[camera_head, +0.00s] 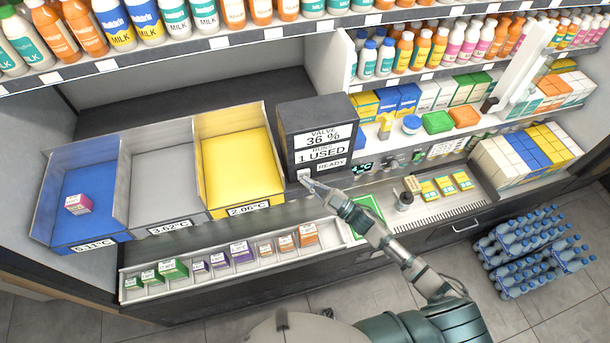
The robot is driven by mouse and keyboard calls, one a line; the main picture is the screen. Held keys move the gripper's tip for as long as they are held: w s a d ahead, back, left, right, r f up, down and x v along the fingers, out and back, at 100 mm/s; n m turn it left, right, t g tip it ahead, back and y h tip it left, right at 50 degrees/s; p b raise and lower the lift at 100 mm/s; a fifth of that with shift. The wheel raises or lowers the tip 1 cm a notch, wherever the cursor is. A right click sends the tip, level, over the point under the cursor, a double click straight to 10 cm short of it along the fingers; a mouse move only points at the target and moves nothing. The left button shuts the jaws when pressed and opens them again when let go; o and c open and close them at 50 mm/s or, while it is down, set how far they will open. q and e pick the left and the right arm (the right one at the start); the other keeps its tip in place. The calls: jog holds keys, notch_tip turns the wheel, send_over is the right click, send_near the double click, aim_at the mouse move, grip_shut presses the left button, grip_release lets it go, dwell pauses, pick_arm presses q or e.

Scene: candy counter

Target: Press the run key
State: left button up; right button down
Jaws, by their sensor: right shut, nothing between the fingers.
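A dark grey control box (297,112) stands on the counter to the right of the bins. Its labels read "VALVE 36 %", "1 USED" and "READY". A small pale key (304,174) sits low on the box's front face, left of the "READY" label. I take it for the run key; its own lettering is too small to read. My right gripper (309,182) is shut and empty, with its fingertips at the key. I cannot tell whether they touch it. My left gripper is not in view.
Blue (85,242), grey (165,219) and yellow (236,205) bins stand left of the box; a pink carton (78,204) lies in the blue one. A tray (130,293) of small cartons runs along the front. Stocked shelves rise behind. Bottle packs (527,249) stand on the floor at right.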

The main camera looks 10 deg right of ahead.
jog(key=s+p, duration=0.2)
jog(key=s, duration=0.3)
jog(key=shift+s+d, duration=0.15)
jog(key=shift+s, duration=0.2)
